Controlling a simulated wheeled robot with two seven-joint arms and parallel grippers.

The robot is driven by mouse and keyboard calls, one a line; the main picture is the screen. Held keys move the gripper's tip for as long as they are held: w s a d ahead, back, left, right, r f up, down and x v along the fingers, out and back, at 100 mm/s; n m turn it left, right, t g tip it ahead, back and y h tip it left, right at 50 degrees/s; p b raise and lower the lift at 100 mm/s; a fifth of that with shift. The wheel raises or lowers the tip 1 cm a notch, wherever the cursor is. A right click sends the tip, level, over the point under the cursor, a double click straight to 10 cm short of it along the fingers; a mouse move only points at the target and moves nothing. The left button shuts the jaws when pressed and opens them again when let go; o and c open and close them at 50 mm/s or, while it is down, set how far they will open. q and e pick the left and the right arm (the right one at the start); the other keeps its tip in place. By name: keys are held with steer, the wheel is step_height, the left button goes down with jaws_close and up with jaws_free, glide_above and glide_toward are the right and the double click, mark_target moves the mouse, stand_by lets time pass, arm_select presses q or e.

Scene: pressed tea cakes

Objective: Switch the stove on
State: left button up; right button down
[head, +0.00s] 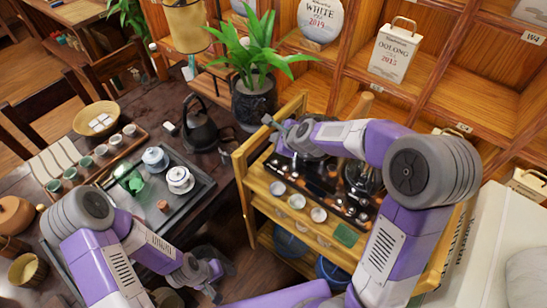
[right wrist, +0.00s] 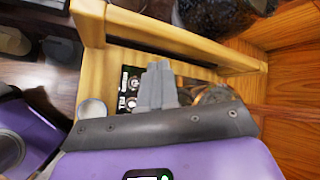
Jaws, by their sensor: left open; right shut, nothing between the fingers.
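The wooden cart (head: 243,175) carries a dark, glossy panel (head: 338,206) that looks like the stove top, partly hidden by my right arm. In the right wrist view, a small black control plate (right wrist: 131,84) with round, light-ringed marks or knobs lies just left of my fingers. I cannot tell its switch position. My right gripper (head: 269,121) is shut and empty over the cart's far left corner; its closed fingertips (right wrist: 159,66) also show in the wrist view, beside the plate. Contact cannot be told. My left gripper (head: 216,279) is open and empty, low in front of the table.
Several small white cups (head: 297,201) line the cart's front, near a green block (head: 346,235). A glass pot (head: 362,176) stands under my right arm. A black kettle (head: 199,128) and potted plant (head: 254,98) stand left of the cart. Wooden shelves (head: 475,95) rise behind.

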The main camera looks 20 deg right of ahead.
mark_target(276, 164)
steer(key=shift+f, duration=0.1)
step_height(276, 164, down, 9)
steer(key=b, duration=0.8)
steer(key=shift+b, duration=0.3)
stand_by(1.6)
steer(key=shift+f+b, duration=0.25)
steer(key=shift+b, duration=0.15)
steer(key=shift+f, duration=0.3)
stand_by(0.3)
steer(key=shift+r, duration=0.15)
steer(key=shift+r+p, duration=0.45)
steer(key=shift+r, duration=0.15)
